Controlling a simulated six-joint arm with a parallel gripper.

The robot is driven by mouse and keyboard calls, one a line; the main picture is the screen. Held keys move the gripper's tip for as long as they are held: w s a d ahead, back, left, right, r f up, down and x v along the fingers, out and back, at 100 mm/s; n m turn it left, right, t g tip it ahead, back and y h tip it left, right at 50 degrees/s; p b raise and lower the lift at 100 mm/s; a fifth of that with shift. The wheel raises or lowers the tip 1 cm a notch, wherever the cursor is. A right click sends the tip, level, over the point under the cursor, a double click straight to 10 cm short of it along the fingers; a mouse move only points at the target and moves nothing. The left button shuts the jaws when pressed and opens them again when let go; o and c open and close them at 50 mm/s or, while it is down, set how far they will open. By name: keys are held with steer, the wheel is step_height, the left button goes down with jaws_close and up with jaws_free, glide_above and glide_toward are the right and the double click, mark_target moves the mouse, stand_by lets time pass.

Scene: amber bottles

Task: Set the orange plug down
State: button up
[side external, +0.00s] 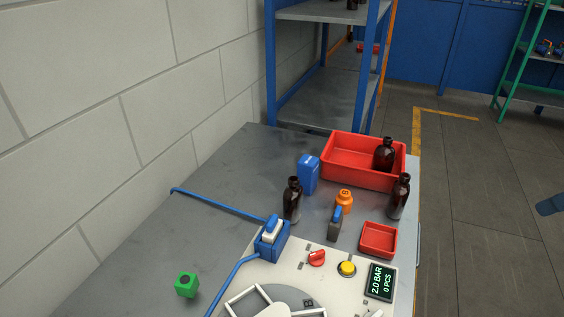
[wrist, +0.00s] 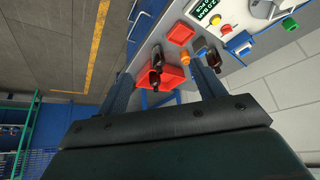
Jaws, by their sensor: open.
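The orange plug (side external: 344,198) stands on the grey bench, between two amber bottles and behind a small grey-and-blue part (side external: 336,222). It also shows, small, in the wrist view (wrist: 184,56). My gripper (wrist: 163,72) shows in the wrist view with its two dark fingers apart and nothing between them. The plug is well beyond the fingers, out of their grasp. I cannot make out my gripper in the side view.
One amber bottle (side external: 292,200) stands left of the plug, another (side external: 400,197) right. A red crate (side external: 345,158) holding a bottle is behind, beside a blue canister (side external: 308,175). A small red tray (side external: 378,240), control panel (side external: 330,275) and green block (side external: 187,285) are nearer. The left bench is mostly clear.

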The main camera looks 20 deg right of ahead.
steer(key=w+a+f+n+g+y, duration=0.1)
steer(key=w+n, duration=0.2)
steer(key=w, duration=0.7)
steer(key=w+a+f+n+g+y, duration=0.1)
steer(key=w+a+n, duration=0.15)
steer(key=w, duration=0.65)
steer(key=w+f+n+g+y, duration=0.1)
steer(key=w+f+n, duration=0.4)
steer(key=w+f, duration=1.1)
steer(key=shift+a+n+y, duration=0.25)
steer(key=shift+n+y, duration=0.1)
steer(key=shift+y, duration=0.15)
steer(key=shift+f, duration=0.15)
